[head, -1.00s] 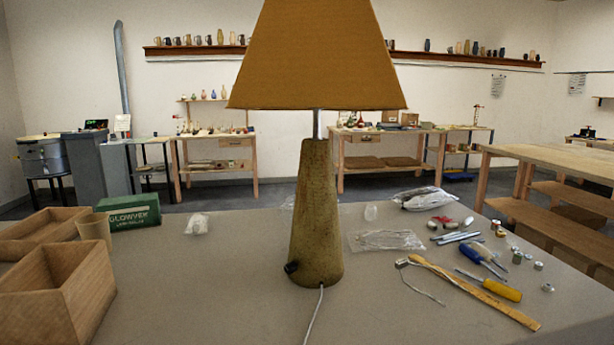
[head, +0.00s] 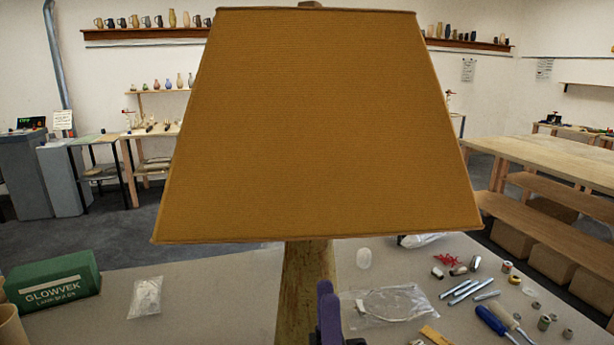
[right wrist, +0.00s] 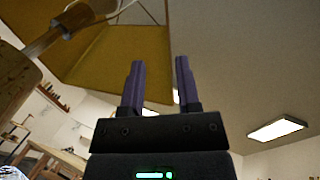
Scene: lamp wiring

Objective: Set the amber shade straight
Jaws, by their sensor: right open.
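The amber shade (head: 315,130) sits on top of the lamp and fills the middle of the head view. Its lower edge slopes slightly, lower at the left than at the right. The lamp base (head: 305,285) stands below it, with its lower part out of view. My right gripper (head: 328,305) shows as purple finger parts in front of the base, below the shade. In the right wrist view the gripper (right wrist: 159,72) is open and empty, pointing up towards the shade's lower rim. The shade's inside (right wrist: 115,55) and the metal rod (right wrist: 47,42) show there. My left gripper is not in view.
On the table, a green box (head: 52,283) and a small bag (head: 145,297) lie at the left. A clear bag (head: 385,303), metal rods (head: 465,289), a screwdriver (head: 492,322) and several small parts lie at the right. A wooden workbench (head: 540,150) stands beyond.

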